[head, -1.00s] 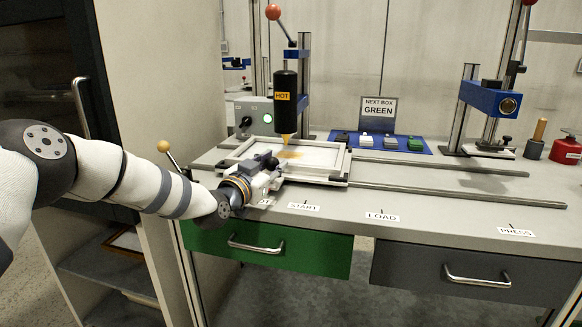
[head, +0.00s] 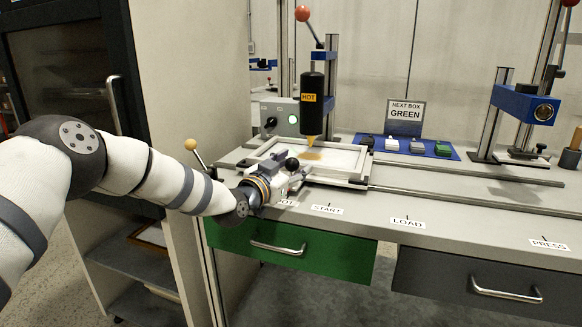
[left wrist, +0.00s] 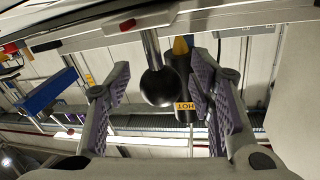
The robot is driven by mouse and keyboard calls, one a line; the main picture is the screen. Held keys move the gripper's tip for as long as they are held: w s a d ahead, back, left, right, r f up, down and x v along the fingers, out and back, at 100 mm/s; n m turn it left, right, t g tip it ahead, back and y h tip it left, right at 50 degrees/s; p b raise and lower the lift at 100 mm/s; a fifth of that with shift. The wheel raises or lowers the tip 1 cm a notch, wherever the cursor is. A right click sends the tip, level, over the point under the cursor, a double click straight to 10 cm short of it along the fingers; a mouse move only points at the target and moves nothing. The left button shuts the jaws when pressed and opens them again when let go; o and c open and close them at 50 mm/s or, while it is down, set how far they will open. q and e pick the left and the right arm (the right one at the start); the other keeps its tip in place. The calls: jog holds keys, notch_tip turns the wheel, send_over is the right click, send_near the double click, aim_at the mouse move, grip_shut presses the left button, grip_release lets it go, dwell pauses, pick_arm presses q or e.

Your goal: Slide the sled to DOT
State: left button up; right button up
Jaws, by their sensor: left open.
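The sled is a pale framed tray (head: 342,158) on two rails at the left end of the bench, with a brown patch on it under the black HOT bottle (head: 312,95). Its black ball knob (head: 292,164) is at the front left. My left gripper (head: 295,174) is at this knob and partly covers the DOT label (head: 287,203). In the left wrist view the knob (left wrist: 158,86) is between the open fingers of my left gripper (left wrist: 160,68), with gaps on both sides. My right gripper is out of view.
The rails (head: 465,197) run clear to the right past the START (head: 327,209), LOAD (head: 407,223) and PRESS (head: 549,244) labels. A blue press (head: 525,103) stands at right. A blue mat (head: 455,153) with small blocks lies behind. A green drawer (head: 300,250) is below.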

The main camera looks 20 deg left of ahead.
pick_arm(q)
jog(key=s+a, duration=0.2)
jog(key=s, duration=0.9)
jog(key=shift+s+a, duration=0.2)
jog(key=shift+s, duration=0.2)
jog(key=s+d+f+n+g+p, duration=0.1)
jog(key=s+d+f+g, duration=0.3)
jog(key=s+f, duration=0.7)
jog(key=s+d+f+n+g+p, duration=0.1)
jog(key=s+d+f+g, duration=0.1)
jog(key=s+f+g, duration=0.8)
jog(key=s+a+f+n+g+y+p, duration=0.1)
jog(key=s+f+g, duration=0.2)
jog(key=s, duration=1.3)
jog(key=s+a+f+n+g+y+p, duration=0.1)
jog(key=s+f, duration=0.5)
jog(key=s, duration=1.1)
jog(key=shift+s+a+n+g+y, duration=0.15)
jog(key=shift+a+n+g+y, duration=0.25)
jog(key=shift+a+g+y, duration=0.45)
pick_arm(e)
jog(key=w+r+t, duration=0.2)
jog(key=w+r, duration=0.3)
pick_arm(q)
jog(key=shift+d, duration=0.15)
